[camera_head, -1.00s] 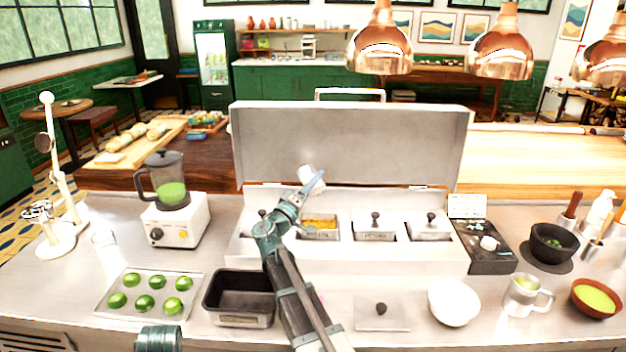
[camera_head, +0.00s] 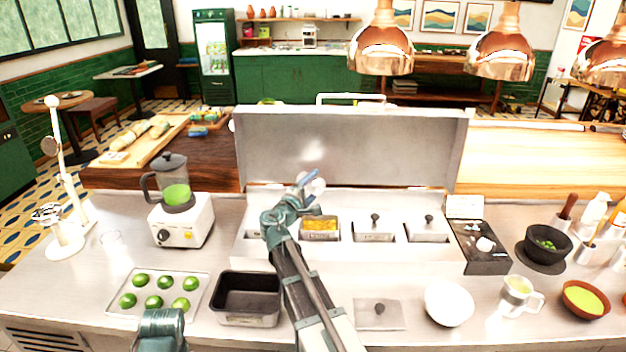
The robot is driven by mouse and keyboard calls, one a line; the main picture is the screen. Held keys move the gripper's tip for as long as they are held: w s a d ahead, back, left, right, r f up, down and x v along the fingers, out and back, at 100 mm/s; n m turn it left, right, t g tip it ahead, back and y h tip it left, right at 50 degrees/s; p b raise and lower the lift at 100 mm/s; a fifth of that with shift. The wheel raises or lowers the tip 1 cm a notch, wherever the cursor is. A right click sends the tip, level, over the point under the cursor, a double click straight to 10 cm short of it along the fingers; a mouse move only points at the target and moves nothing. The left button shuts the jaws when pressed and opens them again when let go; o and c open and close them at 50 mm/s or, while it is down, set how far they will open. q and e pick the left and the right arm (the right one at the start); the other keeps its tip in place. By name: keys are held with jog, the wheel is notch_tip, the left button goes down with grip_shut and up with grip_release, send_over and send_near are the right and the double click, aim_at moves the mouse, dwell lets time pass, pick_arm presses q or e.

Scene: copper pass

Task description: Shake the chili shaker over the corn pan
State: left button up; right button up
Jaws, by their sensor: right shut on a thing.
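My right gripper (camera_head: 309,181) is shut on the chili shaker (camera_head: 317,187), a small pale, whitish thing partly hidden by the fingers. It holds the shaker tilted in the air, above and slightly behind the corn pan in the picture. The corn pan (camera_head: 320,239) is a metal pan of yellow corn set in the steel topping unit, with its top uncovered. My right arm crosses the view just left of it. A teal part of my left arm shows at the bottom left, but its fingers are out of view.
The raised steel cover (camera_head: 350,150) stands behind the pans. Lidded pans (camera_head: 373,230) sit to the right. A loose lid (camera_head: 378,313), dark empty tin (camera_head: 246,300), lime tray (camera_head: 120,305) and white bowl (camera_head: 449,303) are in front. A blender (camera_head: 181,215) stands left.

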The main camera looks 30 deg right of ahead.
aim_at(318, 179)
jog(key=r+n+p, duration=0.1)
jog(key=n+p, duration=0.1)
jog(key=s+r+n+g+y+p, duration=0.1)
jog(key=p, duration=0.2)
jog(key=r+n+g+p, duration=0.1)
jog(key=n+p, duration=0.1)
jog(key=shift+s+d+r+n, duration=0.2)
jog(key=shift+s+r+n, duration=0.1)
jog(key=shift+s+r, duration=0.1)
jog(key=n+g+p, duration=0.1)
jog(key=w+r+n+p, duration=0.1)
jog(key=p, duration=0.1)
jog(key=w+n+g+y+p, duration=0.1)
jog(key=shift+w+a+r+n+g+p, duration=0.1)
jog(key=shift+a+r+n+g+p, duration=0.1)
jog(key=shift+r+n+g+p, duration=0.15)
jog(key=shift+w+r+n+g+p, duration=0.4)
jog(key=shift+n+g+p, duration=0.05)
jog(key=shift+n+p, duration=0.35)
jog(key=shift+w+a+r+n+g+p, duration=0.1)
jog(key=shift+w+r+n+g+p, duration=0.1)
jog(key=shift+n+g, duration=0.15)
jog(key=shift+w+a+r+n+g+p, duration=0.1)
jog(key=shift+n+g+p, duration=0.15)
jog(key=shift+n, duration=0.15)
jog(key=shift+f, duration=0.1)
